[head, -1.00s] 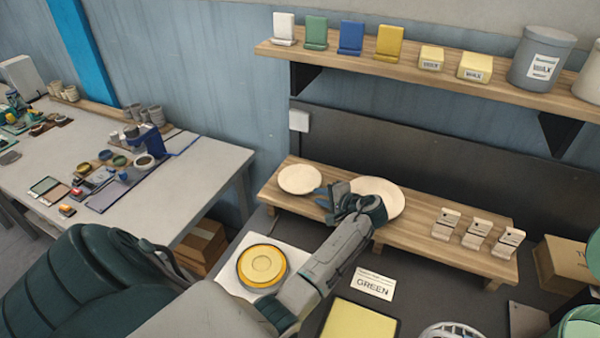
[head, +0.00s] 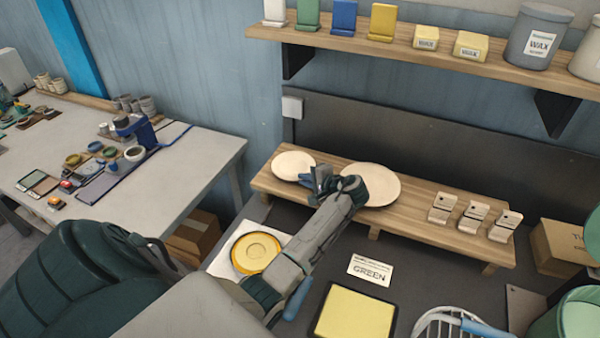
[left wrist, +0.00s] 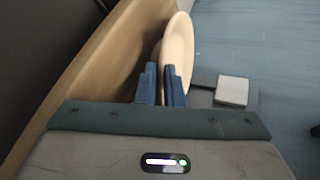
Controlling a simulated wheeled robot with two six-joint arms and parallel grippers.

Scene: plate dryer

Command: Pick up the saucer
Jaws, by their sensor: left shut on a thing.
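The saucer (head: 293,165) is the smaller, cream round dish at the left end of the wooden rack. My left gripper (head: 321,181) is at its right edge, with its blue fingers shut on the rim. In the left wrist view the saucer (left wrist: 179,48) shows nearly edge-on at the fingers (left wrist: 160,84). I cannot tell whether it is clear of the rack. A larger cream plate (head: 378,184) lies just to the right, partly hidden by my left wrist. My right gripper is not seen.
The low wooden rack (head: 410,220) also holds several small card stands (head: 472,217) at its right. A shelf (head: 420,61) hangs above.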

